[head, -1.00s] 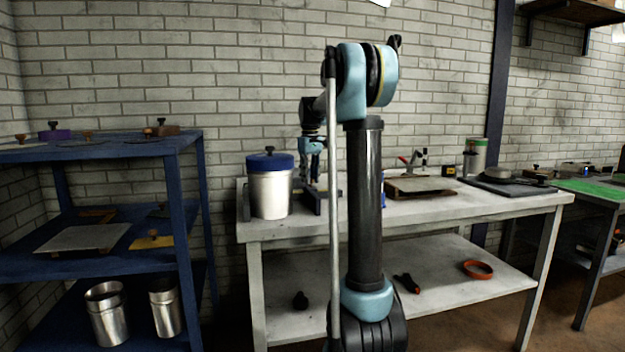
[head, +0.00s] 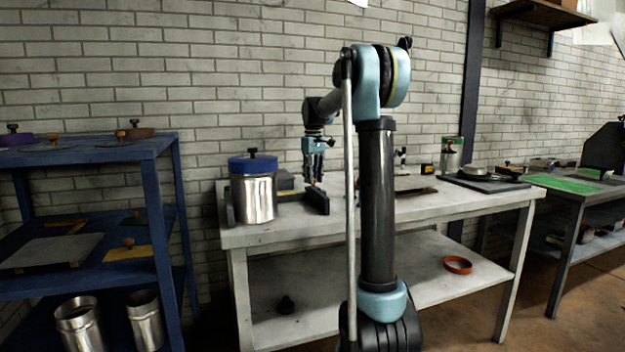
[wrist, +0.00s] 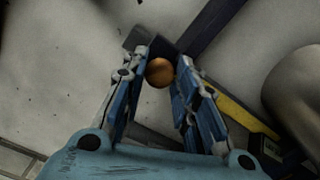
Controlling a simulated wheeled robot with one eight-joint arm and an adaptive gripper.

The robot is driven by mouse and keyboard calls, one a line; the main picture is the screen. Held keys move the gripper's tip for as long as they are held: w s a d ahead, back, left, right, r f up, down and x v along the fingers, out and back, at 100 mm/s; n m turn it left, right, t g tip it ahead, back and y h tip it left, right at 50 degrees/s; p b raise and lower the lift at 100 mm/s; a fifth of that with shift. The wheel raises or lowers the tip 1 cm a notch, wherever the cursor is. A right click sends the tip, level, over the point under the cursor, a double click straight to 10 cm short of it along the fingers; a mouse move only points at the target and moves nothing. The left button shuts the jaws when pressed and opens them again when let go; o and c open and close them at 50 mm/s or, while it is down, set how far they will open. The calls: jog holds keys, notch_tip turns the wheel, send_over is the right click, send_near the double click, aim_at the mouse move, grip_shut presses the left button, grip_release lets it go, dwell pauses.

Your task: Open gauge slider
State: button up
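The gauge (head: 317,199) appears as a dark blue piece standing on the table, left of my arm in the head view. In the wrist view its dark blue bar (wrist: 210,28) runs up to the right, with an orange-brown round knob (wrist: 159,72) at its lower end. My gripper (wrist: 163,62) is open, with one finger on each side of the knob. I cannot tell whether either finger touches it. In the head view my gripper (head: 314,178) points down just above the gauge. The lower part of the gauge is hidden behind my fingers in the wrist view.
A metal canister with a blue lid (head: 253,190) stands left of the gauge. A yellow strip (wrist: 238,117) lies right of my fingers in the wrist view. A blue shelf (head: 165,230) stands left of the table (head: 245,236). An orange ring (head: 458,264) lies on the lower shelf.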

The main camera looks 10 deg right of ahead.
jog(key=shift+o, duration=1.2)
jog(key=shift+r, duration=0.1)
notch_tip(320, 180, up, 12)
jog(key=s+d+f+m, duration=0.15)
jog(key=s+f, duration=0.25)
jog(key=s, duration=0.4)
jog(key=s+d+f+m+t, duration=0.1)
jog(key=s+d+f, duration=0.1)
jog(key=s+f, duration=0.5)
jog(key=s+d+f+m, duration=0.1)
jog(key=s+f, duration=0.1)
jog(key=s, duration=0.8)
jog(key=s+d+f+m+t, duration=0.1)
jog(key=s+d+f+m, duration=0.1)
jog(key=s+f, duration=1.7)
notch_tip(320, 180, down, 3)
jog(key=shift+s+f+m, duration=0.2)
jog(key=shift+s+m, duration=0.15)
jog(key=shift+m, duration=0.4)
